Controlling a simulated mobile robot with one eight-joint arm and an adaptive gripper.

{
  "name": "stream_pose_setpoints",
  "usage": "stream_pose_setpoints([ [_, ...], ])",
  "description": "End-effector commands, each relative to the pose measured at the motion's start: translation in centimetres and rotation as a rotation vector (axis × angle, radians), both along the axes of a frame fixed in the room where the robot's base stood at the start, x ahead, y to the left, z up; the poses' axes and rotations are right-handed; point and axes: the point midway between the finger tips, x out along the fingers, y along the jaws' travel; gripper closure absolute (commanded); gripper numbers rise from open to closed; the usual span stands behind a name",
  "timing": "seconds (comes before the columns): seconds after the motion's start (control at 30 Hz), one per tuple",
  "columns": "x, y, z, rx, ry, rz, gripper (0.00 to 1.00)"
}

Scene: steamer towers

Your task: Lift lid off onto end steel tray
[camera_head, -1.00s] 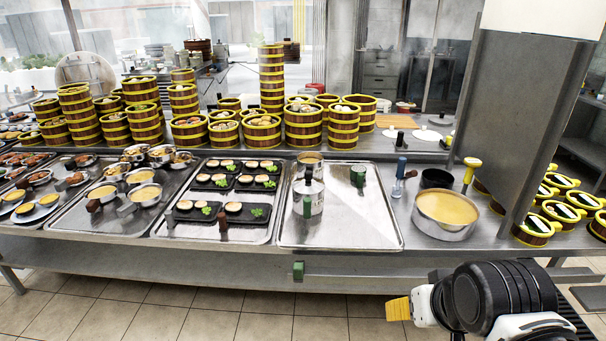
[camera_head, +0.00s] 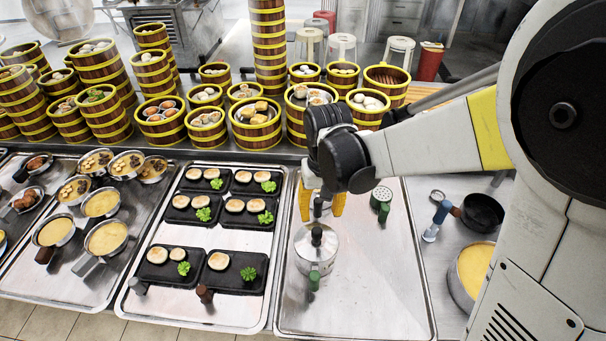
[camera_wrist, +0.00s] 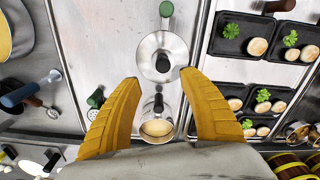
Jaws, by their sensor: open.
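A steel lid with a dark knob (camera_head: 316,236) covers a small pot with a green handle (camera_head: 314,280), standing on the right-hand steel tray (camera_head: 380,275). In the wrist view the lid (camera_wrist: 160,65) lies just beyond my fingertips, towards the top. My gripper (camera_head: 321,208) is open and empty, pointing down over the tray behind the lidded pot. Its yellow fingers (camera_wrist: 157,77) are apart in the wrist view. An open pot of yellow food (camera_wrist: 157,128) shows between them; my gripper mostly hides it in the head view.
Black plates of buns fill the tray (camera_head: 215,310) to the left. Bamboo steamers (camera_head: 258,130) stand behind. A large pan of yellow food (camera_head: 474,270) stands at right. The tray's front right is bare.

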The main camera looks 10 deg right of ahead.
Motion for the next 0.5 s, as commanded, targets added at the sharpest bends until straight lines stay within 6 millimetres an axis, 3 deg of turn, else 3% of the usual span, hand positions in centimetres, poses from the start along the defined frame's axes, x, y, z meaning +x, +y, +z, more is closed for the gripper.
stream_pose_setpoints([
  [0.07,0.1,0.1,-0.4,-0.002,0.008,0.001,0.5],
  [0.3,0.1,0.2,-4.5,-0.002,0.01,0.001,0.5],
  [0.5,0.1,0.2,-6.0,-0.002,0.009,0.001,0.5],
])
